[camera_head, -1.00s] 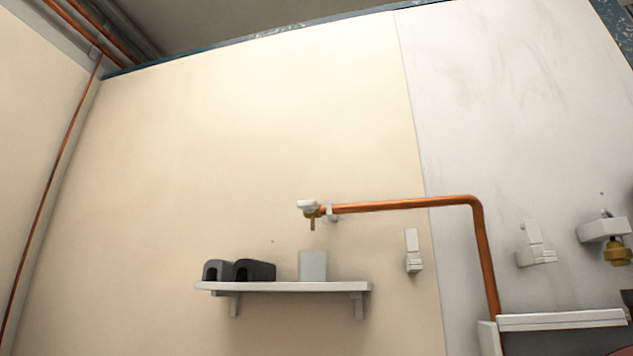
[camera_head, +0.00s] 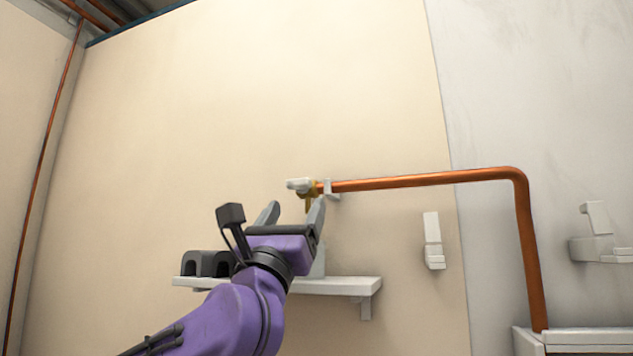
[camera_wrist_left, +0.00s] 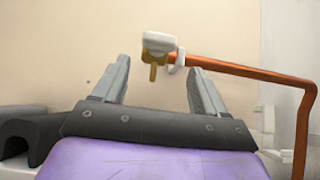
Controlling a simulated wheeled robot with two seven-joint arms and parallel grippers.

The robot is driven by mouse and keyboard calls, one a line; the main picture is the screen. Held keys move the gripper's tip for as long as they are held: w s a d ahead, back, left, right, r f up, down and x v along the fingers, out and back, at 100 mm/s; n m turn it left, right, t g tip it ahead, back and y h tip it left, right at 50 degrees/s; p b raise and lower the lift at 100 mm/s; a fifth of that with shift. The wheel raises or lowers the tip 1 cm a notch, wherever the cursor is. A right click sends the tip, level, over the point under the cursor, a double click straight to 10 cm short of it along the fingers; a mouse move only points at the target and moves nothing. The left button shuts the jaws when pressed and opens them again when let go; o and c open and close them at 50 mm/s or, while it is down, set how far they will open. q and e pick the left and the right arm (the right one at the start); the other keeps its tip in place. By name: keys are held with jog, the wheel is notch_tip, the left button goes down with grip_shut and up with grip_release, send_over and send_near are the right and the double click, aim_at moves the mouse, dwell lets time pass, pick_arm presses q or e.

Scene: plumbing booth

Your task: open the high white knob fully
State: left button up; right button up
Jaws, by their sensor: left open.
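The high white knob (camera_head: 299,184) sits on a brass valve at the left end of a copper pipe (camera_head: 430,179) on the wall. In the left wrist view the knob (camera_wrist_left: 159,42) shows above the brass body (camera_wrist_left: 154,62), a little beyond the fingertips and between them. My left gripper (camera_head: 296,206) is open and empty, just below the knob in the head view; it also shows in the left wrist view (camera_wrist_left: 157,77). The fingers look apart from the knob. My right gripper is not in view.
A white shelf (camera_head: 340,286) below holds dark grey holders (camera_head: 207,263) and a pale block (camera_head: 319,262) partly hidden by my gripper. White wall brackets (camera_head: 432,240) stand right of it. The wall above the knob is clear.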

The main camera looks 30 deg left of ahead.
aim_at(295, 186)
pick_arm(q)
jog(key=p+x, duration=0.2)
jog(key=s+p+x, duration=0.1)
jog(key=p+x, duration=0.1)
jog(key=x, duration=0.1)
jog(key=r+p+x, duration=0.1)
jog(key=p+x, duration=0.1)
jog(key=x, duration=0.1)
jog(key=shift+s+r, duration=0.1)
jog(key=shift+r, duration=0.1)
jog(key=shift+s+r+y, duration=0.1)
jog(key=shift+s+y, duration=0.2)
jog(key=shift+s, duration=0.1)
jog(key=shift+w, duration=0.1)
jog(key=c, duration=1)
jog(key=shift+o, duration=0.2)
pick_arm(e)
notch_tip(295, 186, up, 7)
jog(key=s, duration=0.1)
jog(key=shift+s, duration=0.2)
